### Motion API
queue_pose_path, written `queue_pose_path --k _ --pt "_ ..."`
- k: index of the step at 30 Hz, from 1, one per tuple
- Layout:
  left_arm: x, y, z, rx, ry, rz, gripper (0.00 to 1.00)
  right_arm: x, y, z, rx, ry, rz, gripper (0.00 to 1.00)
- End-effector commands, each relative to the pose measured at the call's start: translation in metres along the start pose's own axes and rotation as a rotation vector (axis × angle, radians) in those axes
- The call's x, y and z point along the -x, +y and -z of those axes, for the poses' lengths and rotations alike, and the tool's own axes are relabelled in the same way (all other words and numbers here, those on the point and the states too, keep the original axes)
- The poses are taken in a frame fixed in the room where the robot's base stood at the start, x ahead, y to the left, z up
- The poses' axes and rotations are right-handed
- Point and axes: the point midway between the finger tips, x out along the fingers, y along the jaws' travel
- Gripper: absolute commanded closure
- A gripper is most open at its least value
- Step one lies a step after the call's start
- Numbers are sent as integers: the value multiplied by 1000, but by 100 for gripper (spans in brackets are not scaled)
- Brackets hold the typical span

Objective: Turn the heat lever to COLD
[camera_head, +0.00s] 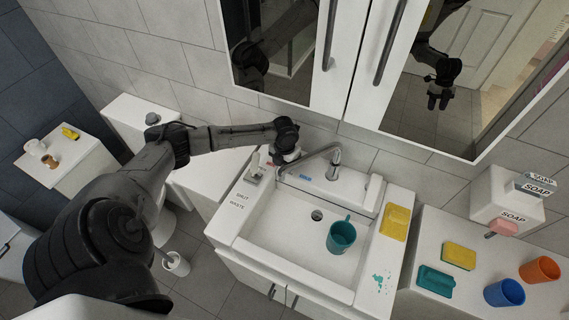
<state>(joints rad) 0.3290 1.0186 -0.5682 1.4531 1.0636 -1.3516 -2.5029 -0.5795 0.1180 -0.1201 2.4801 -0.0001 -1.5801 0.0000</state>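The chrome tap (334,172) stands at the back of the white sink (268,246). A curved grey bar runs left from it, and I cannot tell whether this is the heat lever or the spout. A small blue mark (305,177) shows on the ledge left of the tap. My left gripper (286,157) points down at the ledge's left end, beside the bar's left end. Its fingers are mostly hidden by the wrist, so I cannot tell if they touch the bar. My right gripper is not directly in view; a dark gripper shows only as a mirror reflection.
A teal mug (341,236) lies in the basin. The right counter holds sponges, an orange cup (540,269) and a blue cup (504,293). Mirrored cabinet doors (335,60) hang above the tap.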

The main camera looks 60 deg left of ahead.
Motion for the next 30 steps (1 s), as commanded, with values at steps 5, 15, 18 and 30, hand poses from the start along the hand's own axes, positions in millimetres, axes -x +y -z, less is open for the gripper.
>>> queue_pose_path --k 5,15,18,30 --pt "-4 0 0 -1 -1 0 57 0 1 0 3 -1 -3 57" --pt "-4 0 0 -1 -1 0 72 0 1 -1 5 -1 -4 57" --pt "-4 0 0 -1 -1 0 81 0 1 -1 5 -1 -4 57" --pt "-4 0 0 -1 -1 0 100 0 0 0 1 -1 0 57"
